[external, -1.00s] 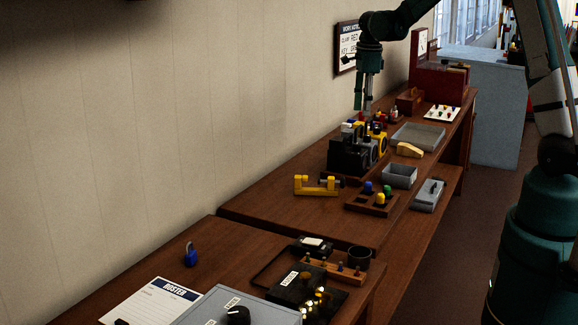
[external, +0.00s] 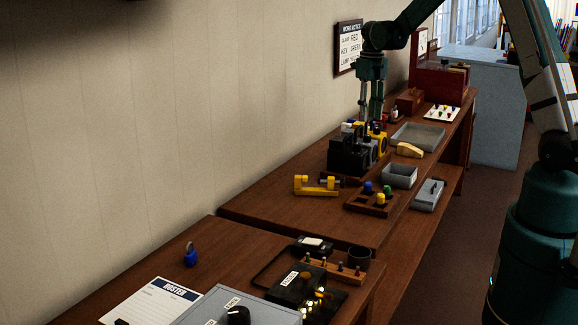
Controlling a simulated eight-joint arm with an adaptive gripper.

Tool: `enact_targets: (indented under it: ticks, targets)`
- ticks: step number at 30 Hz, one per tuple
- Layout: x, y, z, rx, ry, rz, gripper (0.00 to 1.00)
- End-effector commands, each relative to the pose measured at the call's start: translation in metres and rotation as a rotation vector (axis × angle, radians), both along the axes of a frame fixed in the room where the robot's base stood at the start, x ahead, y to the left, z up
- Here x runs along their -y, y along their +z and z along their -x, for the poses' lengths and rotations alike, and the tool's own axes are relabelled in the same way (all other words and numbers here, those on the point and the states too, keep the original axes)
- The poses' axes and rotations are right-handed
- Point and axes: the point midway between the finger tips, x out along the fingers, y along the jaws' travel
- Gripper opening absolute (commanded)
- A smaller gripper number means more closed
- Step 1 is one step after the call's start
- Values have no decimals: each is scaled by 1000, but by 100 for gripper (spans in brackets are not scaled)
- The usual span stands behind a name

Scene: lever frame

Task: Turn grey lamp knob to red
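A cluster of black, grey and yellow blocks (external: 350,156) with small coloured tops stands on the far bench. I cannot make out a grey lamp knob in it at this size. My gripper (external: 371,121) points straight down over the back of this cluster. Its two fingers show side by side with a gap between them, so it looks open. The fingertips are close to the block tops; I cannot tell whether they touch anything. A grey box (external: 215,308) with a black knob (external: 238,316) stands on the near bench, far from my gripper.
A work notice (external: 349,46) hangs on the wall. A yellow clamp (external: 317,186), a peg block (external: 372,203), a small grey bin (external: 399,176), a yellow wedge-like piece (external: 409,150) and a grey tray (external: 418,136) surround the cluster. A blue padlock (external: 190,255) is on the near bench.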

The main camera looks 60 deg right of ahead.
Motion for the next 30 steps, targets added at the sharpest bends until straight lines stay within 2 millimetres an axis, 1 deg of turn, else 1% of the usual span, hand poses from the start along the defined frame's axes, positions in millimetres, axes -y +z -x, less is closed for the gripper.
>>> enact_targets:
  ticks: [6, 11, 14, 24, 30]
  targets:
    - [0, -1, 0, 0, 2, 0, 33]
    - [0, -6, 0, 0, 2, 0, 33]
    - [0, -14, -1, 0, 3, 0, 33]
    - [0, -52, 0, 0, 3, 0, 33]
    - [0, -70, 0, 0, 3, 0, 33]
